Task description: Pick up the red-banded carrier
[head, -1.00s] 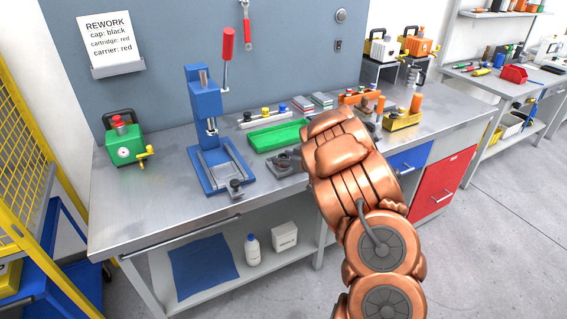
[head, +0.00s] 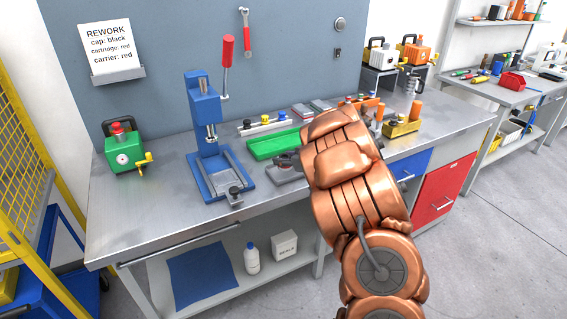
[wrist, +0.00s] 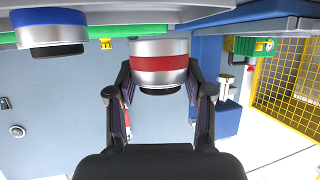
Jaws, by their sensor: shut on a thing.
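The red-banded carrier (wrist: 159,64) is a silver cylinder with a red band around its middle, seen in the wrist view. My gripper (wrist: 160,82) has one dark finger on each side of it and is shut on it. The wrist view appears upside down. In the head view, my copper arm hides the carrier and most of my gripper. A similar carrier with a blue band (wrist: 48,30) is at the left of the wrist view, apart from my gripper.
A blue press (head: 208,130) stands on the bench (head: 130,208) left of my arm. A green tray (head: 272,145) lies behind my gripper area. A green box (head: 124,150) with a yellow crank stands at the bench's left. A yellow block (head: 402,128) is on the right.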

